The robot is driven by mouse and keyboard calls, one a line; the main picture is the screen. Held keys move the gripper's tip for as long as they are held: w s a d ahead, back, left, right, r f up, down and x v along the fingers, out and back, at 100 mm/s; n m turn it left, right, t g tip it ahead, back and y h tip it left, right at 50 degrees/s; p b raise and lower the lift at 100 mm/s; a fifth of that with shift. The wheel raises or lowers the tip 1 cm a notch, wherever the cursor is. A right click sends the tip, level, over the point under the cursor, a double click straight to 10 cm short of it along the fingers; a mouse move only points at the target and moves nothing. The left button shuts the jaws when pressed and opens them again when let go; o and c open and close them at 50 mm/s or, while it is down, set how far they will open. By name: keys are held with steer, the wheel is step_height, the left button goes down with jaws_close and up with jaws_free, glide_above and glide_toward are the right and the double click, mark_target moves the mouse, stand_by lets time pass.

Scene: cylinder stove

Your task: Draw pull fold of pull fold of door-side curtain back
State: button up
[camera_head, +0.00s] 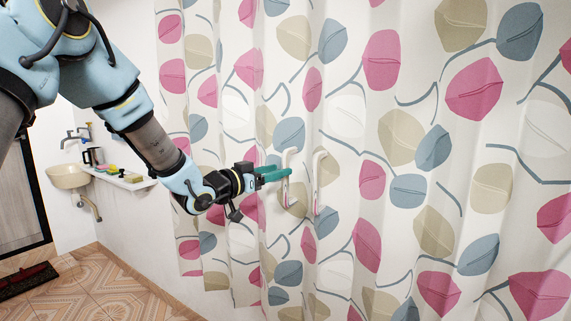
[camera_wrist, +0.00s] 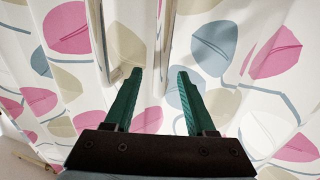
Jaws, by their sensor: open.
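The curtain (camera_head: 205,120) is white with pink, beige and blue-grey leaves and hangs in folds. Two pale upright loop pulls stand on it side by side, a left pull (camera_head: 286,178) and a right pull (camera_head: 318,183). My gripper (camera_head: 280,174) is at the left pull in the head view, its green fingers pointing right. In the wrist view the fingers (camera_wrist: 160,75) are spread apart. One pale bar (camera_wrist: 101,40) passes outside the left finger, and another (camera_wrist: 167,40) appears between the fingers. I cannot tell whether either finger touches a pull.
A basin (camera_head: 68,177) and a shelf (camera_head: 122,179) with small items are on the white wall at the left. A door (camera_head: 18,200) and a dark mat (camera_head: 27,280) are farther left. The tiled floor (camera_head: 105,285) is clear below.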

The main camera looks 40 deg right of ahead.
steer(key=shift+w+d+p, duration=0.15)
steer(key=shift+d+p, duration=0.35)
steer(key=shift+d, duration=1.45)
steer(key=shift+c, duration=0.3)
jaws_close()
